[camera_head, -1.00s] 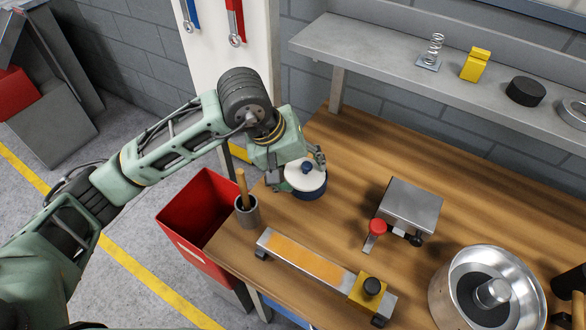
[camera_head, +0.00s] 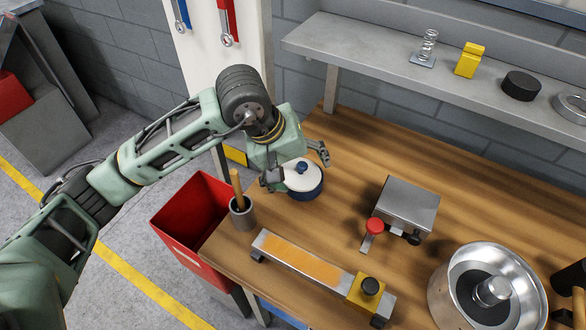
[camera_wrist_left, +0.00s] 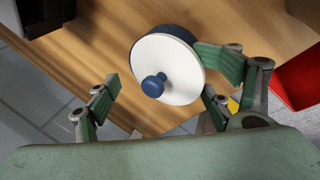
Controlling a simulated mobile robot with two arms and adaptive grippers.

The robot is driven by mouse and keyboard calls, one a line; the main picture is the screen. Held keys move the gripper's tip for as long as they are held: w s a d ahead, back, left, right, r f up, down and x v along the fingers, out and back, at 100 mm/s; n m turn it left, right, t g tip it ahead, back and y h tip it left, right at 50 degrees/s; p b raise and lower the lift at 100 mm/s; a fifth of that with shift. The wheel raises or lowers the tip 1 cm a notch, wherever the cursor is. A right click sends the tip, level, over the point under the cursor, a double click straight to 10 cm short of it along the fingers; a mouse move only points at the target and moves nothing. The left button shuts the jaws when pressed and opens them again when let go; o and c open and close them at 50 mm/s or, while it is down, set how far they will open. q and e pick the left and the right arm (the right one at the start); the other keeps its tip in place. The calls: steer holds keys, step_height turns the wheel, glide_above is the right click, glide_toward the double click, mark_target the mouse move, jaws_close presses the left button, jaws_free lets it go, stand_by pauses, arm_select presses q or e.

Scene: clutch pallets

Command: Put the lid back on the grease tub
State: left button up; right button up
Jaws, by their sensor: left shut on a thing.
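The grease tub (camera_head: 308,194) is a short dark blue round tub on the left end of the workbench. Its white lid (camera_head: 290,180) with a blue knob (camera_head: 302,168) lies over the tub's top, roughly level; I cannot tell whether it is fully seated. In the left wrist view the lid (camera_wrist_left: 178,78) faces me, with a strip of the tub (camera_wrist_left: 165,32) behind its upper edge. One finger is close to the lid's right edge in the wrist view; contact on the other side is unclear. My right gripper is not in view.
A grey cup (camera_head: 243,215) with a wooden handle and a red bin (camera_head: 185,225) stand near the bench's left edge. A long plate with an orange strip (camera_head: 300,262), a metal box (camera_head: 408,205) and a silver housing (camera_head: 450,300) lie in front and right. A shelf (camera_head: 390,55) runs behind.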

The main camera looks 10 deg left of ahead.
arm_select(q)
steer(key=shift+o, duration=0.4)
steer(key=shift+w+d+r+h, duration=0.3)
steer(key=shift+d+r, duration=0.1)
steer(key=shift+d, duration=0.15)
steer(key=o, duration=1.1)
steer(key=shift+d, duration=0.1)
steer(key=o, duration=0.4)
steer(key=shift+w+d+f, duration=0.2)
steer(key=shift+w+d, duration=0.1)
steer(key=shift+d, duration=0.1)
steer(key=shift+c, duration=0.2)
steer(key=shift+s+a, duration=0.15)
steer(key=shift+f, duration=0.1)
steer(key=shift+r+p, duration=0.35)
steer(key=shift+r, duration=0.45)
steer(key=shift+a+r+p, duration=0.15)
steer(key=shift+r+p, duration=0.2)
steer(key=shift+r, duration=0.9)
steer(key=shift+r+p, duration=0.4)
steer(key=shift+r, duration=0.95)
